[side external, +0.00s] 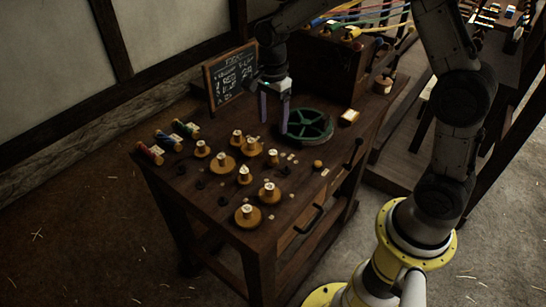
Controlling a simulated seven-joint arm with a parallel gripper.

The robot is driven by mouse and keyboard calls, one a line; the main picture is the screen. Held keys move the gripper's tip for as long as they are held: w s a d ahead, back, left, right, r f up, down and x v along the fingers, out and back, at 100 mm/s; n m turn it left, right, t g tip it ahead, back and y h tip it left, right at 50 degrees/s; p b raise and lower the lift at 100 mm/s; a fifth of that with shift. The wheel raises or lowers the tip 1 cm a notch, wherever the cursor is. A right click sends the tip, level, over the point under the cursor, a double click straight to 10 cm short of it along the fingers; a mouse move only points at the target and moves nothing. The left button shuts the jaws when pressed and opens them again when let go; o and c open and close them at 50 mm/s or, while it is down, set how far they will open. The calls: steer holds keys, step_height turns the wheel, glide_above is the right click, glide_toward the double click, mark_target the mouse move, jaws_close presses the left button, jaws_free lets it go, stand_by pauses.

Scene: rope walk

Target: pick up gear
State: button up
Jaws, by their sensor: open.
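A green spoked gear (318,119) lies flat on the dark wooden table, towards its right side. My gripper (273,117) points down at the gear's left edge, its two purple fingers apart. One finger overlaps the gear's left rim in the picture, and the other stands further left. I cannot tell whether a finger touches the gear. Nothing shows held between the fingers.
Several wooden pegged discs (222,163) stand on the table's front left, with coloured spools (150,153) at its left edge. A chalkboard (230,75) stands behind my gripper. A dark cabinet (325,70) rises at the back. A small yellow knob (318,164) is in front of the gear.

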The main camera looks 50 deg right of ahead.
mark_target(272, 152)
step_height(272, 152, down, 12)
steer(key=shift+s+a+f, duration=0.1)
steer(key=shift+f, duration=0.05)
jaws_close()
stand_by(0.7)
steer(key=shift+r, duration=0.55)
step_height(272, 152, up, 2)
steer(key=shift+r, duration=0.2)
steer(key=s+r, duration=1.3)
steer(key=s, duration=0.1)
steer(key=shift+a+r, duration=0.3)
steer(key=shift+a, duration=0.05)
